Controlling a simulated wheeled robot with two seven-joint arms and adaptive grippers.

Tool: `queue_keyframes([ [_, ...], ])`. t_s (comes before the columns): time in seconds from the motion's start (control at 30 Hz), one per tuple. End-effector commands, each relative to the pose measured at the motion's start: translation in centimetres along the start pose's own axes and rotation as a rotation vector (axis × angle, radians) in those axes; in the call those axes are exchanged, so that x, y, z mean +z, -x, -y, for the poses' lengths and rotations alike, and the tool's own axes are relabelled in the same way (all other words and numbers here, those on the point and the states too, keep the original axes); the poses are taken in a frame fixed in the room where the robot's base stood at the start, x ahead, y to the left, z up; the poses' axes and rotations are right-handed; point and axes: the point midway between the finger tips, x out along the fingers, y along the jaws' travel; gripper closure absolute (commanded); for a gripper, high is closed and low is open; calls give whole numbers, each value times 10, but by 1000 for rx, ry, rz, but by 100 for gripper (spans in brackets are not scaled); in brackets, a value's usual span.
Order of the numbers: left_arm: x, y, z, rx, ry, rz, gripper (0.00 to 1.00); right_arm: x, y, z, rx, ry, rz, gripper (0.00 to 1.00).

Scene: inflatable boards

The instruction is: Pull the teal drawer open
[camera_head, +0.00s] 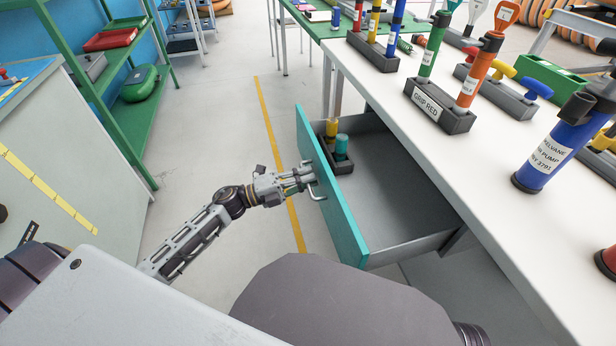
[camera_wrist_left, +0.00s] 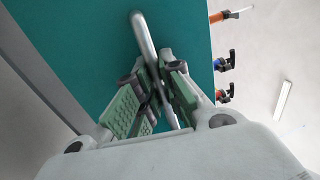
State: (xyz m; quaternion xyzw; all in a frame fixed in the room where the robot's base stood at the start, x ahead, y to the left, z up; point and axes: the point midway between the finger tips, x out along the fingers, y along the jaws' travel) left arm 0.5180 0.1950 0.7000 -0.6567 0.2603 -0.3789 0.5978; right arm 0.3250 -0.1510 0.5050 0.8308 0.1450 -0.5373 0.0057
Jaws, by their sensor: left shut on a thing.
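The teal drawer (camera_head: 336,205) stands pulled out from under the white workbench, with its grey inside showing. A dark holder (camera_head: 341,166) with a yellow and a teal cylinder stands in its far end. My left gripper (camera_head: 308,178) is at the drawer's front face, shut on the metal bar handle (camera_head: 318,193). In the left wrist view the gripper fingers (camera_wrist_left: 158,95) close around the handle (camera_wrist_left: 147,40) in front of the teal panel (camera_wrist_left: 85,50). My right gripper is in neither view.
The white workbench (camera_head: 400,95) carries several tools in dark holders, including a GRIP RED block (camera_head: 437,110) and a blue pump (camera_head: 553,150). A green shelf (camera_head: 90,85) and a pale cabinet (camera_head: 75,165) stand at left. The floor between, with a yellow line (camera_head: 267,130), is clear.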

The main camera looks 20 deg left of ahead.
Motion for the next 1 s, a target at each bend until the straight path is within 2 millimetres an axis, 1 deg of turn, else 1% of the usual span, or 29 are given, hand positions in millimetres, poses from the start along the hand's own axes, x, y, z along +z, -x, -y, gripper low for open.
queue_keyframes([
  [0.1, 0, 0, -1, 2, 1, 0, 100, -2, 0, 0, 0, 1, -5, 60],
  [0.13, 0, 0, -1, 2, 1, 0, 87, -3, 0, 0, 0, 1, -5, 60],
  [0.27, 0, 0, -1, 2, 1, 0, 70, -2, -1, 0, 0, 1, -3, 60],
  [0.3, 0, 0, -1, 1, 0, 0, 69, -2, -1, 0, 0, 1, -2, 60],
  [0.5, 0, 0, 0, 1, 0, 0, 69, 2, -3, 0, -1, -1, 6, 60],
  [0.57, 0, 0, 0, 1, 0, 0, 69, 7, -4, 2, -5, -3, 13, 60],
  [0.73, 0, 3, -1, 1, 1, 0, 69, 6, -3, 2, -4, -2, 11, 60],
  [0.87, 0, 9, -1, 1, 1, 0, 69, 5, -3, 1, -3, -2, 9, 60],
  [1.0, 0, 20, -1, 3, 1, 1, 69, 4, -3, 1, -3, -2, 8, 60],
])
